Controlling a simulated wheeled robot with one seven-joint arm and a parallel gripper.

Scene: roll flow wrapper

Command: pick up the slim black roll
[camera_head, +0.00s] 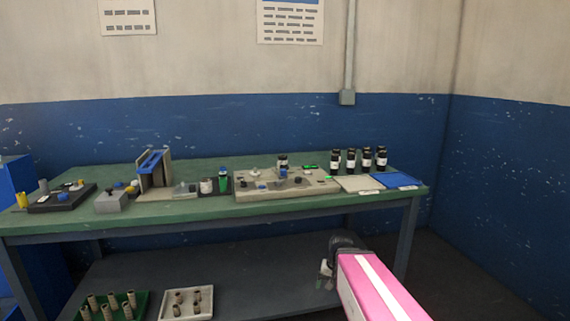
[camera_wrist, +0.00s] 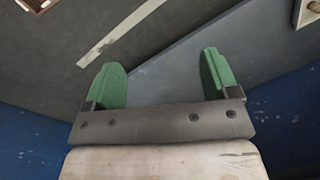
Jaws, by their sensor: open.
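Several black cylinders with pale labels stand upright in a row at the back right of the green table; the leftmost (camera_head: 335,161) is one of them. They look alike at this size, and I cannot tell whether the slim black roll is among them. My gripper (camera_head: 326,272) is low in front of the table, below its top and well apart from these cylinders. In the wrist view my gripper (camera_wrist: 163,78) has its two green fingers spread wide, with nothing between them. The wrist view shows no black roll.
The green table (camera_head: 190,216) holds a beige fixture (camera_head: 285,190), a blue-topped stand (camera_head: 153,172) and a blue mat (camera_head: 397,180). Below, a green tray (camera_head: 142,307) and a white tray (camera_head: 187,315) hold brownish rolls. A table leg (camera_head: 405,238) is near my arm. Floor at right is clear.

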